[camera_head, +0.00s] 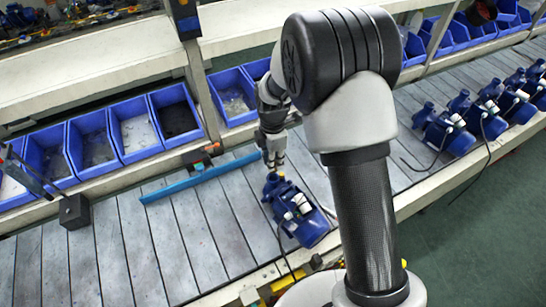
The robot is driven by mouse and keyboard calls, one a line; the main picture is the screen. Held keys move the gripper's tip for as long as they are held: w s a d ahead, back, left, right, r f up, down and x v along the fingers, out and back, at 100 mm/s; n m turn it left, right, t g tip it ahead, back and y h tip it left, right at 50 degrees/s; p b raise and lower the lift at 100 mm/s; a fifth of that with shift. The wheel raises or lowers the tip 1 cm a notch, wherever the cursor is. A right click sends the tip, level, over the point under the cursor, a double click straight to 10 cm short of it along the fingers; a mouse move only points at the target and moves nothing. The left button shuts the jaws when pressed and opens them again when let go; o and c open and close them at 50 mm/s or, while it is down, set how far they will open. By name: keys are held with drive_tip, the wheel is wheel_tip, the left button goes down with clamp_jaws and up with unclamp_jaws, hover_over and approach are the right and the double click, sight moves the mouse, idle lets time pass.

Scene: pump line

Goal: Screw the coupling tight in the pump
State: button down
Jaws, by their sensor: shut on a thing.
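A blue pump (306,227) with white parts on its side lies on the grey slatted line, just left of my arm's dark lower link. My gripper (274,165) points down at the pump's upper left end. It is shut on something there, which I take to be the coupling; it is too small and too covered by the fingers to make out. I cannot tell how deep the coupling sits in the pump or whether it is straight.
Several more blue pumps (443,130) with black cables stand to the right. A blue bar (200,179) lies across the slats left of my gripper. Blue bins (133,127) line the back edge. A black box (74,211) stands at left.

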drive_tip(key=shift+w+f+b, duration=0.1)
drive_tip(key=shift+f+b, duration=1)
drive_tip(key=shift+f, duration=0.9)
drive_tip(key=shift+f, duration=0.2)
drive_tip(key=c, duration=1.4)
unclamp_jaws()
drive_tip(key=shift+r+p, duration=1.85)
drive_tip(key=shift+r, duration=1.2)
